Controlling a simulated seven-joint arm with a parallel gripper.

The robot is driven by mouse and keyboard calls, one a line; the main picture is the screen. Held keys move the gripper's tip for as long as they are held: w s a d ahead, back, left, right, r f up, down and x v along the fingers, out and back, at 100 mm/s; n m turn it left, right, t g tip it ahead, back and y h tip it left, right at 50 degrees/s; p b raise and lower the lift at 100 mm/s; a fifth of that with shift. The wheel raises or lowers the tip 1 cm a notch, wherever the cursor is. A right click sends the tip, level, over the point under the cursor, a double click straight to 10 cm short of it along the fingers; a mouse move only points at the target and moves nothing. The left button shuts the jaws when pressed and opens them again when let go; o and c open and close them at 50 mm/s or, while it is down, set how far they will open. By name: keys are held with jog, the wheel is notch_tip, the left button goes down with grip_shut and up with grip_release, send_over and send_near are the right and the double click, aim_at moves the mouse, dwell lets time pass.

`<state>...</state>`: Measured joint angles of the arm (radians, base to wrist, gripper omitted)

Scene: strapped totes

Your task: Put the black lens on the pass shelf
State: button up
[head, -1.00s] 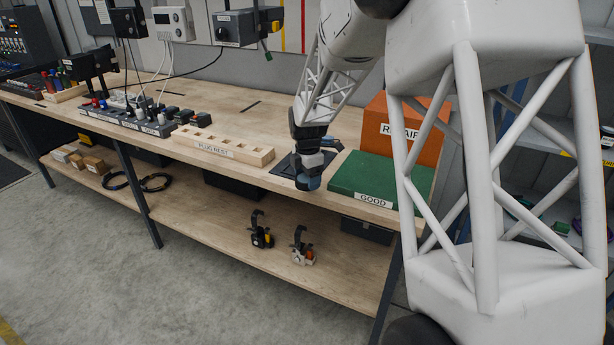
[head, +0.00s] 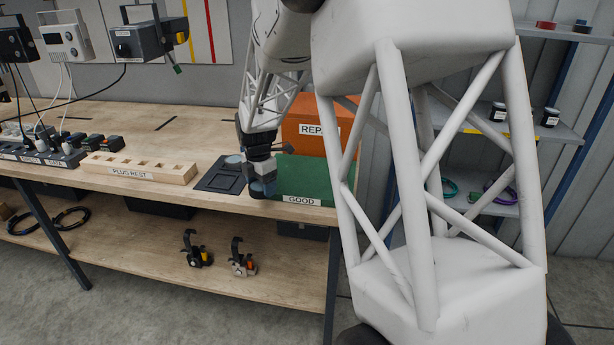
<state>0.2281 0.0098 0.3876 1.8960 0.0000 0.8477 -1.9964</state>
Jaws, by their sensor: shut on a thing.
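My gripper (head: 261,184) hangs over the front edge of the bench, in front of the green GOOD box. It is shut on a small round dark thing with a bluish face, which I take to be the black lens (head: 262,190); the fingers and distance hide its detail. A dark tray (head: 208,184) with recesses lies on the bench just left of the gripper. At the right, behind my arm, a grey shelf (head: 535,130) with a yellow edge strip carries two small black cylinders (head: 499,112); no pass label is readable.
The green GOOD box (head: 307,178) and the orange box (head: 305,125) stand at the bench's right end. The PLUG REST block (head: 140,168) is left of the tray. A lower shelf level holds green and purple rings (head: 497,192). My arm covers part of the shelving.

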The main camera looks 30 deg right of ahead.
jog(key=s+d+r, duration=0.1)
jog(key=s+d, duration=0.6)
jog(key=shift+s+d+r, duration=0.2)
jog(key=shift+s+d, duration=0.05)
jog(key=shift+w, duration=0.1)
send_over(288, 177)
jog(key=shift+a+f, duration=0.1)
jog(key=shift+f, duration=0.65)
dwell(0.4)
jog(key=shift+f, duration=1.75)
jog(key=shift+f, duration=0.15)
jog(key=o, duration=1)
jog(key=shift+o, duration=0.2)
